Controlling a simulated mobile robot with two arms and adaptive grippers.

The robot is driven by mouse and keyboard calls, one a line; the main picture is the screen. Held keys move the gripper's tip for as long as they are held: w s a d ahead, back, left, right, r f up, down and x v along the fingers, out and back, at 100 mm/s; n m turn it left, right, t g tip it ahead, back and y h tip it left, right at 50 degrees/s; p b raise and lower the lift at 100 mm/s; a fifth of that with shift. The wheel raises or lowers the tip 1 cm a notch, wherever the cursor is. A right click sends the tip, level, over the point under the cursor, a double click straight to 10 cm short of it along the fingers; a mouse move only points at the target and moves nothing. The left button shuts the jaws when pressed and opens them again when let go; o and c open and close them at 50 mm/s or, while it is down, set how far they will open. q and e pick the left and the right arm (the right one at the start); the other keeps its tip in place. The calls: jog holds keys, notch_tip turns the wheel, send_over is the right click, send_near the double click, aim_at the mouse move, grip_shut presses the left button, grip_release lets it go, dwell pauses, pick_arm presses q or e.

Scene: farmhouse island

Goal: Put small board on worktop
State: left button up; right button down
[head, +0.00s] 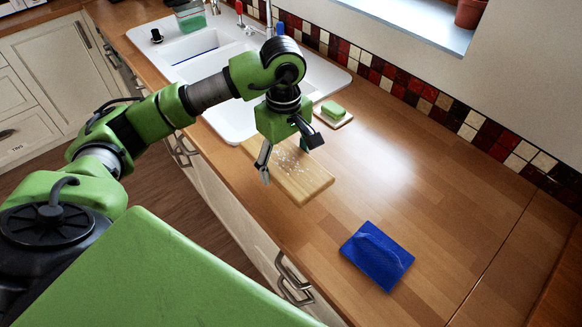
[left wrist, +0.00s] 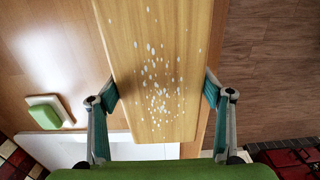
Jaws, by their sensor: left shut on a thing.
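The small board (head: 312,184) is a light wooden rectangle with white speckles. It lies flat over the worktop (head: 385,150) near its front edge, just right of the sink. My left gripper (head: 291,162) is above it with one finger at each long side. In the left wrist view the board (left wrist: 160,40) runs up between the fingers of my left gripper (left wrist: 160,92), which is shut on it. I cannot tell whether the board touches the worktop or is a little above it. My right gripper is not in view.
A green sponge on a small tray (head: 334,117) sits behind the gripper. The white sink (head: 225,115) is to the left.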

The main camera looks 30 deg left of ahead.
pick_arm(q)
jog(key=shift+w+d+f, duration=0.35)
jog(key=shift+f, duration=0.15)
notch_tip(320, 180, down, 3)
jog(key=shift+w+d+r+p, duration=0.1)
jog(key=shift+d+p, duration=0.05)
jog(key=shift+p, duration=0.95)
jog(key=shift+f, duration=0.35)
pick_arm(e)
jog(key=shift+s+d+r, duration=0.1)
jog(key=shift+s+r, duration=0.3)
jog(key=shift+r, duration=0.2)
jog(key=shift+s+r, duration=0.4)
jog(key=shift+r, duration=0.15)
pick_arm(q)
jog(key=shift+f, duration=0.1)
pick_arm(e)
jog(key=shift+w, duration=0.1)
pick_arm(q)
jog(key=shift+f, duration=0.1)
jog(key=o, duration=1.4)
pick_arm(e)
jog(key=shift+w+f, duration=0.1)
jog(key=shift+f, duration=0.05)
